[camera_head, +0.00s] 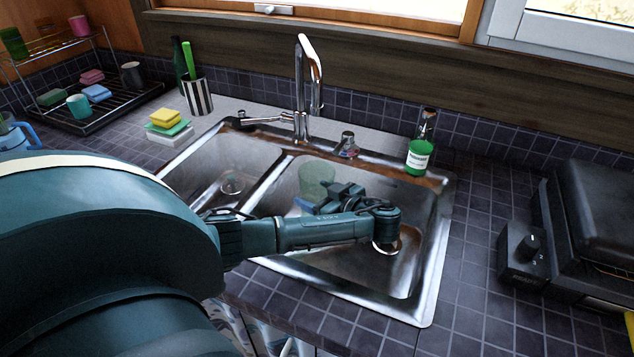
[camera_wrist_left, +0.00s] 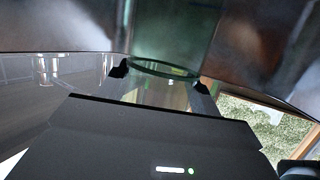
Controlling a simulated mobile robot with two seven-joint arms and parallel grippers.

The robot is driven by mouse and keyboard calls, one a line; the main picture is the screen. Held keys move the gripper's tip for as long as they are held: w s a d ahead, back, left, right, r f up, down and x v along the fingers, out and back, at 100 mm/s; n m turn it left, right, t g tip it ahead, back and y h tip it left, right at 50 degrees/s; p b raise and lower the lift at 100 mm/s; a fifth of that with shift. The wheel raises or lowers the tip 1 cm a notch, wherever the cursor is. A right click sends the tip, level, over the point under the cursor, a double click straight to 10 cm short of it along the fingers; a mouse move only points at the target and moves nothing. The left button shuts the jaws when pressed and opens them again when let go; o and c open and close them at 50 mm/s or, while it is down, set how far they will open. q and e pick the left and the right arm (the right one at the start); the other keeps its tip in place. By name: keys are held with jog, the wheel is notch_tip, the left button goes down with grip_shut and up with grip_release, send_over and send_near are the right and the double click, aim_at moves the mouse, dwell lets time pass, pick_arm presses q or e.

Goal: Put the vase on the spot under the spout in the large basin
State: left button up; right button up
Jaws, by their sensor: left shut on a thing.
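The vase (camera_head: 317,179) is a clear, pale green glass vessel inside the large right-hand basin (camera_head: 345,262), near its back left part. My left gripper (camera_head: 325,199) reaches into this basin and is shut on the vase. In the left wrist view the round rim of the vase (camera_wrist_left: 165,68) shows between the two dark fingertips (camera_wrist_left: 160,78). The chrome spout (camera_head: 316,85) rises behind the basins, above and a little behind the vase in the picture. I cannot tell whether the vase's base touches the basin floor. My right gripper is not in view.
The smaller left basin (camera_head: 205,165) lies across a divider. A green soap bottle (camera_head: 420,150) stands at the back right rim. Sponges (camera_head: 167,122) and a striped cup (camera_head: 198,97) are left of the tap. A black appliance (camera_head: 590,220) stands at right.

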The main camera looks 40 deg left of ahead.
pick_arm(q)
jog(key=shift+f+b, duration=0.45)
jog(key=shift+f, duration=1.65)
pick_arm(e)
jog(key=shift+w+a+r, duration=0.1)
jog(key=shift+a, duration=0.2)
pick_arm(q)
jog(key=o, duration=1.4)
jog(key=shift+f, duration=0.15)
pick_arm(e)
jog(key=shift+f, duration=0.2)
pick_arm(q)
jog(key=p+v, duration=0.3)
jog(key=v, duration=0.9)
jog(key=shift+p, duration=0.3)
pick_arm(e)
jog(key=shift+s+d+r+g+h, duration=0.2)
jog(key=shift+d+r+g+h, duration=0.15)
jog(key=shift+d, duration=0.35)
